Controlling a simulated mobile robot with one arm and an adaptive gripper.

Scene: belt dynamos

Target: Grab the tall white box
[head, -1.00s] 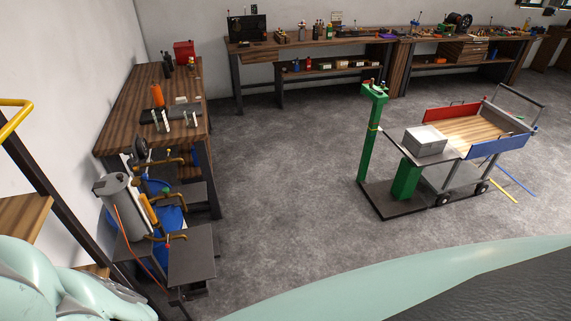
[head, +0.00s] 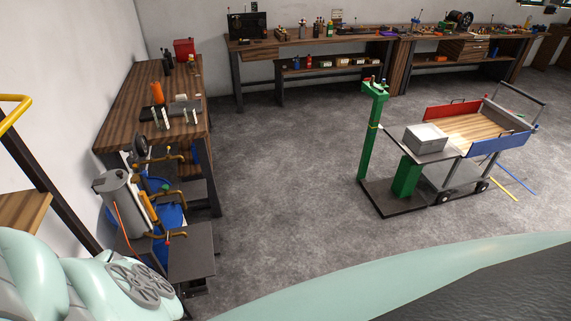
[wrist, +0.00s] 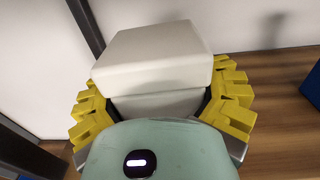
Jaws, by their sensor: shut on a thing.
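The white box (wrist: 155,58) shows in the wrist view between the two yellow-padded fingers of my gripper (wrist: 158,100). The fingers are shut on its left and right sides. Its lower part is hidden behind my wrist housing, so I cannot tell whether it touches the surface below.
In the wrist view a wooden shelf (wrist: 285,130) lies below, with a blue object (wrist: 312,82) at the right edge and a dark post (wrist: 86,25) at the left. In the head view a workbench (head: 135,105) stands left, and a cart (head: 480,128) right. Open floor (head: 285,170) lies between.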

